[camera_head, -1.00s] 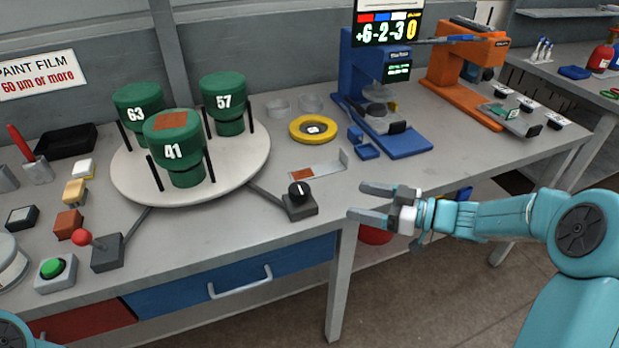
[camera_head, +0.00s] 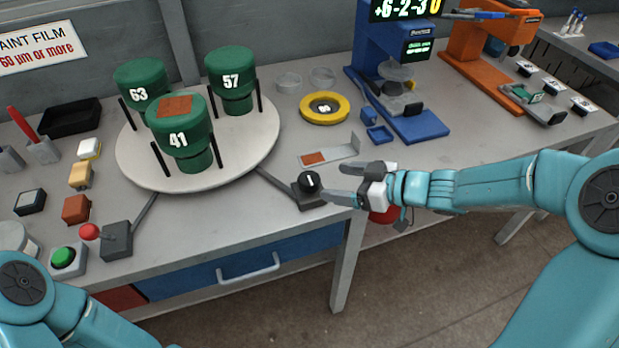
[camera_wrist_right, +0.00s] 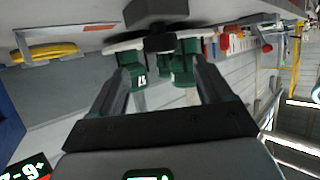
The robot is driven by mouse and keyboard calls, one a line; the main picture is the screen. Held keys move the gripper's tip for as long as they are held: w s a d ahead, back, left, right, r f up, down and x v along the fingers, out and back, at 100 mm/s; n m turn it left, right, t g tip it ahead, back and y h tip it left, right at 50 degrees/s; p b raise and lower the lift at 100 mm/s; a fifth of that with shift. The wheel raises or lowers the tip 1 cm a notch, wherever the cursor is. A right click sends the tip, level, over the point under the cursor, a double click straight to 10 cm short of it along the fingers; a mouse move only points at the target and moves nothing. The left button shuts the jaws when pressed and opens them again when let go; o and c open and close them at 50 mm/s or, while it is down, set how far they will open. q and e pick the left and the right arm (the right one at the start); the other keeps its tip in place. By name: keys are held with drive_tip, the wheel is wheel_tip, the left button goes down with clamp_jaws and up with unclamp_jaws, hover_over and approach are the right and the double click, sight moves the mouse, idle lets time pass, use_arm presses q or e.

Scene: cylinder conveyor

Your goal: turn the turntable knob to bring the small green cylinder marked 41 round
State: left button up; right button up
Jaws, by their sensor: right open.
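The green cylinder marked 41 (camera_head: 180,139) stands at the front of the round white turntable (camera_head: 228,168), with a brown patch on its top. Cylinders 63 (camera_head: 141,82) and 57 (camera_head: 231,75) stand behind it. The black turntable knob (camera_head: 310,182) sits on a small dark base at the table's front edge, with a white mark on top. My right gripper (camera_head: 345,180) is open just right of the knob, its fingers pointing at it. In the right wrist view the dark knob block (camera_wrist_right: 158,14) shows beyond the open fingers. My left arm shows at the lower left, its gripper out of frame.
A red-knobbed lever (camera_head: 90,231) and a green button (camera_head: 63,257) are at the front left. A yellow ring (camera_head: 324,108), a small metal plate (camera_head: 343,151) and a blue stand (camera_head: 405,115) lie behind the right gripper.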

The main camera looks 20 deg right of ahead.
sight(312, 179)
drive_tip(key=b+x, duration=0.1)
drive_tip(key=x, duration=0.7)
drive_tip(key=shift+a, duration=0.35)
drive_tip(key=shift+w, duration=0.1)
drive_tip(key=shift+w, duration=0.1)
